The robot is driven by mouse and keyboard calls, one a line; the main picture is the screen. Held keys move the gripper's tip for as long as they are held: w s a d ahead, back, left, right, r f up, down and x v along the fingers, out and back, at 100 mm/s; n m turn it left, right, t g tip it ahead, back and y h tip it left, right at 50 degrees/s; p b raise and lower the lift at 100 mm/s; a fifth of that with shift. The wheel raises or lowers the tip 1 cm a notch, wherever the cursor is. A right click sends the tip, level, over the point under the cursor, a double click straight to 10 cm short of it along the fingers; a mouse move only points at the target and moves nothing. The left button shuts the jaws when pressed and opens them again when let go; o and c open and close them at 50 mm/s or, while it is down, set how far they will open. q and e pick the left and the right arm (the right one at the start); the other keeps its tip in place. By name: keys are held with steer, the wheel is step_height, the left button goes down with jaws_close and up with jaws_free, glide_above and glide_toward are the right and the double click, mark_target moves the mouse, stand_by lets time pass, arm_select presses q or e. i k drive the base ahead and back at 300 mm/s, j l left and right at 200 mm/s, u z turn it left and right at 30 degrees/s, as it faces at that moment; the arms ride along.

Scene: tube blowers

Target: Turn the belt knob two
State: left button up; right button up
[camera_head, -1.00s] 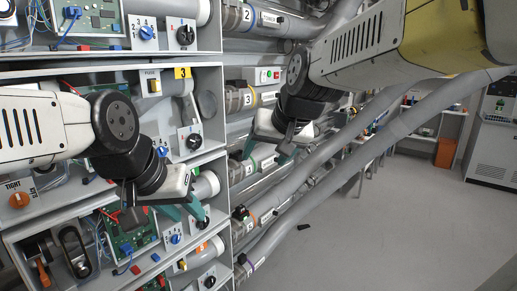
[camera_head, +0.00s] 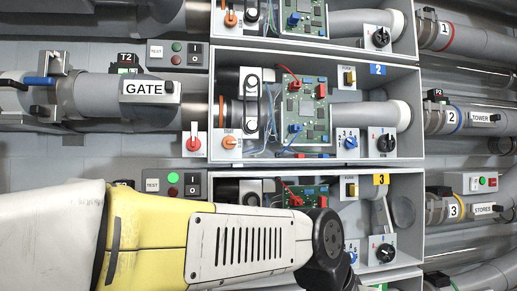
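Bay two, marked with a blue 2 label (camera_head: 377,69), is an open grey box in the middle of the view. The lettering on the plate is too small to read surely. A blue knob (camera_head: 351,142) and a black knob (camera_head: 386,143) sit further right in this bay. My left arm crosses the lower left, below bay two and over part of bay three. Its gripper fingers are out of sight below. My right gripper is not in view.
A red switch (camera_head: 194,143) stands just left of the orange knob. The GATE pipe (camera_head: 90,97) with a blue-handled clamp lies further left. Bay three, with a yellow 3 label (camera_head: 381,180), is partly hidden by my arm. The front of bay two is clear.

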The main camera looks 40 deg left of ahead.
mark_target(228, 142)
steer(key=u, duration=1.8)
